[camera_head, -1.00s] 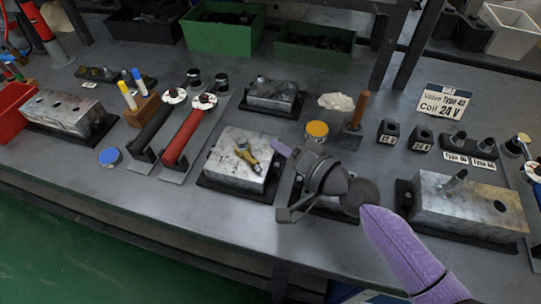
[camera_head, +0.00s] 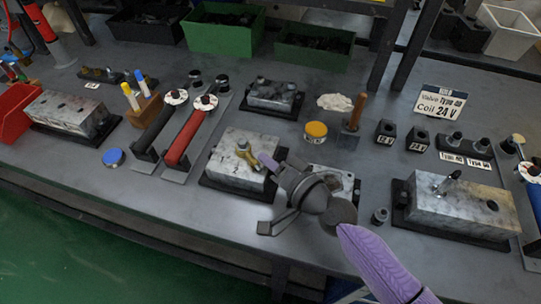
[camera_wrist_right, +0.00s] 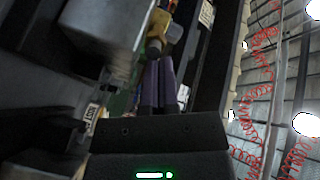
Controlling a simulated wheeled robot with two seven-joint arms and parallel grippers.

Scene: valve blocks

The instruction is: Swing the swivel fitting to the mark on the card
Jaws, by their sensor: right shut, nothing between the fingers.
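The brass swivel fitting (camera_head: 247,154) sits on top of a metal valve block (camera_head: 225,172) at the middle of the bench. Its free end points toward the lower right. A marking 2 shows on the block's top. My right gripper (camera_head: 264,160) has its purple fingers shut and empty. Its tips are beside the fitting's free end; I cannot tell whether they touch. In the right wrist view the fingers (camera_wrist_right: 160,84) reach toward the brass fitting (camera_wrist_right: 157,32). The card (camera_head: 440,103) at the back right reads Valve Type 40, Coil 24 V. My left gripper is not in view.
A valve block (camera_head: 465,205) stands at the right and another (camera_head: 275,93) behind. A yellow-topped tin (camera_head: 316,131) and a wooden-handled tool (camera_head: 355,115) stand behind my gripper. Red (camera_head: 190,135) and black levers lie to the left. A blue cap (camera_head: 113,157) lies near the front edge.

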